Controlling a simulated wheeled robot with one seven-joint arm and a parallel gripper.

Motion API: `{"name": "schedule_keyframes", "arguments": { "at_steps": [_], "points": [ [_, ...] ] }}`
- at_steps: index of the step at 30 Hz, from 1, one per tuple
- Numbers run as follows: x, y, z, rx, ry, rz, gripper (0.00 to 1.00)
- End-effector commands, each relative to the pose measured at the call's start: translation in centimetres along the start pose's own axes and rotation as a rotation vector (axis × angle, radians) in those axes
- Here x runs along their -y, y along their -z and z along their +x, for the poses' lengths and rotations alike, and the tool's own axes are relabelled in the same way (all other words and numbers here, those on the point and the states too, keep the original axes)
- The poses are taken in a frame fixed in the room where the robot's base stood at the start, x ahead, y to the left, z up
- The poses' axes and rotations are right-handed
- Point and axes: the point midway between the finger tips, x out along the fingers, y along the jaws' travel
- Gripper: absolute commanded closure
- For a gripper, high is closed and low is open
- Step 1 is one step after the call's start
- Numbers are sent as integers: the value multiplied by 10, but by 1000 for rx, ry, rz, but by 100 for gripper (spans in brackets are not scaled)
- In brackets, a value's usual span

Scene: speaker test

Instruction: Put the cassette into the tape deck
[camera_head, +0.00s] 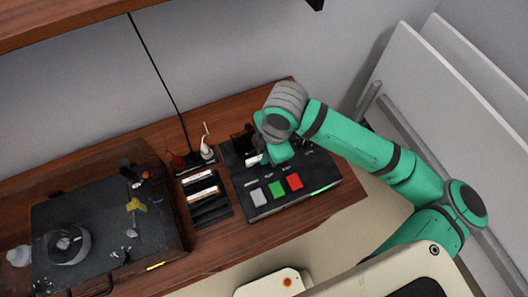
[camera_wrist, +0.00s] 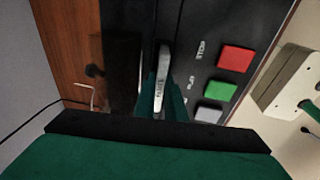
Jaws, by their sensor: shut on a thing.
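The tape deck (camera_head: 238,181) is a black box with grey, green and red buttons along its front, near the table's right end. Its panel also shows in the wrist view (camera_wrist: 206,72). My gripper (camera_wrist: 161,100) is over the deck, shut on the cassette (camera_wrist: 163,72), which stands on edge between the teal fingers with its pale labelled edge toward the camera. The cassette's edge lies over a dark slot-like part of the deck; I cannot tell how deep it sits. In the head view my wrist hides most of this area.
A black rack (camera_head: 211,212) with a few pale-edged cassettes stands left of the deck. A dark case (camera_head: 92,213) with small items fills the left of the wooden table (camera_head: 233,245). A white cable adapter (camera_head: 207,151) stands behind the rack. White panels stand at the right.

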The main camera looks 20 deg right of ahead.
Motion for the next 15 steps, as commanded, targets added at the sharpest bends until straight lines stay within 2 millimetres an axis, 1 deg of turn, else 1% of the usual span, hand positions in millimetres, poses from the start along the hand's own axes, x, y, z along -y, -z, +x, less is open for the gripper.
{"name": "schedule_keyframes", "arguments": {
  "at_steps": [7,8,9,10,11,15],
  "points": [
    [0,0,2,0,0,0,100],
    [0,0,2,0,0,0,87],
    [0,0,2,0,0,0,78],
    [0,0,2,0,0,0,71],
    [0,0,2,0,0,0,68],
    [1,0,2,0,1,0,68]
  ]
}}
